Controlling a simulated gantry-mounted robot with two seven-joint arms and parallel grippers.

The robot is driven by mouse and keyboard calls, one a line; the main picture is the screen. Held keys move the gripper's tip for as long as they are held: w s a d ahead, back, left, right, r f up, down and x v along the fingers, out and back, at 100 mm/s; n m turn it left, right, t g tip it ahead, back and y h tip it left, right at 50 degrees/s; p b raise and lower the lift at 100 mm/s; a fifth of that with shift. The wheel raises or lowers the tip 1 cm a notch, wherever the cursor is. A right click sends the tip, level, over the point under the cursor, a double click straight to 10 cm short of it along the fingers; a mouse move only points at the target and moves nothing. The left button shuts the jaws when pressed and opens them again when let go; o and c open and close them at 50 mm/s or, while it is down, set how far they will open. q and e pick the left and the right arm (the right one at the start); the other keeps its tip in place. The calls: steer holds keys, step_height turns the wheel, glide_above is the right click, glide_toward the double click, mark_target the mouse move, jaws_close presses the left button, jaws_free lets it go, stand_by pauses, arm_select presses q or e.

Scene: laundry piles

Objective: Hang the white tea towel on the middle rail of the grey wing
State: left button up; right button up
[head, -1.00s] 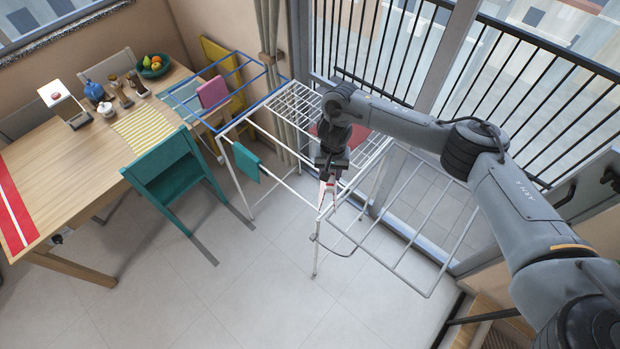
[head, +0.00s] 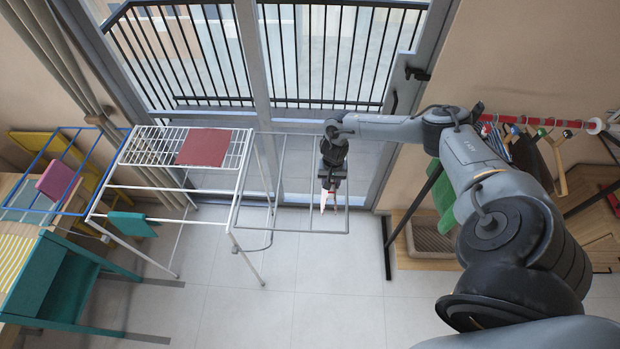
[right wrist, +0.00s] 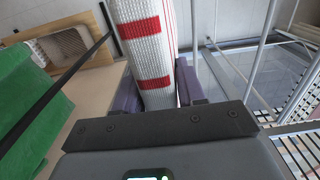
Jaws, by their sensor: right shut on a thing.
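The white tea towel with red bands (right wrist: 143,50) is pinched between the fingers of my right gripper (right wrist: 157,92). In the head view the right gripper (head: 328,188) points down, with a small bit of the towel (head: 323,202) showing below it. It appears over the right part of the grey wing (head: 296,205), which extends from the right side of the white drying rack (head: 238,190). The gripper covers part of the wing, and I cannot tell its height above the rails. My left gripper is out of view.
A red cloth (head: 204,147) lies on the rack's top. A teal cloth (head: 132,224) hangs lower left, and a pink cloth (head: 55,179) on the blue wing (head: 75,150). A garment rail (head: 545,122) stands right. The floor in front is clear.

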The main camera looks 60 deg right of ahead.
steer(key=shift+s+d+f, duration=0.1)
steer(key=shift+s+f, duration=0.2)
steer(key=shift+s, duration=0.25)
steer(key=shift+s+d+f, duration=0.1)
steer(key=shift+s+f, duration=0.15)
steer(key=shift+s, duration=0.3)
steer(key=w+b, duration=0.1)
steer(key=w+a, duration=0.1)
steer(key=w+a+b, duration=0.1)
steer(key=shift+w+f+b, duration=0.2)
steer(key=shift+w+b, duration=0.1)
steer(key=shift+w, duration=0.05)
steer(key=w+a+b, duration=0.2)
steer(key=w+b, duration=0.2)
steer(key=shift+f+b, duration=1.8)
steer(key=shift+f, duration=2.1)
steer(key=shift+f+b, duration=1.6)
steer(key=shift+f, duration=1.4)
